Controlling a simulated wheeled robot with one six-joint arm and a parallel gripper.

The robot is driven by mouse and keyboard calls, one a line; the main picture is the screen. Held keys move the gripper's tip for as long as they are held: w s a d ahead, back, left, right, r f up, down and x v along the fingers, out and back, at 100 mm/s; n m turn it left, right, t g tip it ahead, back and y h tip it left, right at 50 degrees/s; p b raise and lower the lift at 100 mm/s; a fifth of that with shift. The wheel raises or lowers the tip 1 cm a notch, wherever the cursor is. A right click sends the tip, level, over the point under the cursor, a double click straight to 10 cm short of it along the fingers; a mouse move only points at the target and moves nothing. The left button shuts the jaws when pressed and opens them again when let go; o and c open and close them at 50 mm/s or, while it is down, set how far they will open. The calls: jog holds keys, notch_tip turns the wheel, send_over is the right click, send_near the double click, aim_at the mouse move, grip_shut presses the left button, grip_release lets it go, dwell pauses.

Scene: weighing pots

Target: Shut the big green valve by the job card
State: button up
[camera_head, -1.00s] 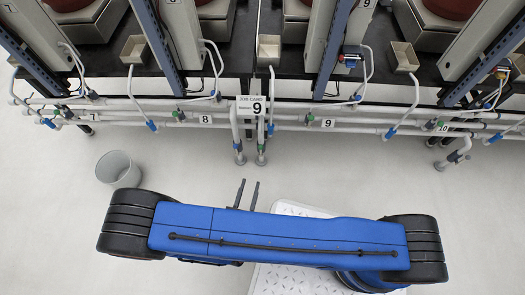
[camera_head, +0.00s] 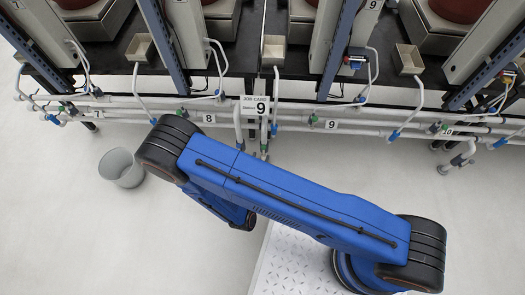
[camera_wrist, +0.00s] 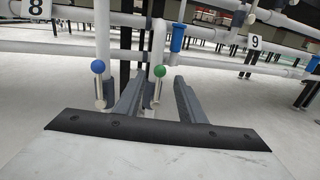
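The job card (camera_head: 254,106), marked 9, hangs on the white pipes in the head view. Below it stand two upright pipes, their feet partly hidden by my arm. In the wrist view a green ball knob (camera_wrist: 160,71) tops a metal lever that hangs downward, by an upright white pipe. A similar lever with a blue knob (camera_wrist: 98,66) is to its left. My gripper (camera_wrist: 159,82) is open and empty. The green knob shows between its fingers, apparently beyond the tips; I see no contact. The gripper is hidden in the head view.
Smaller green valves (camera_head: 181,115) and blue valves (camera_head: 394,135) sit along the pipe rows, with number plates such as 8 (camera_head: 208,118) and 9 (camera_head: 331,124). A grey bucket (camera_head: 121,167) stands on the floor at left.

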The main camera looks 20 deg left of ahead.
jog(key=shift+w+a, duration=0.1)
jog(key=shift+w, duration=2.3)
jog(key=shift+c, duration=0.6)
grip_shut()
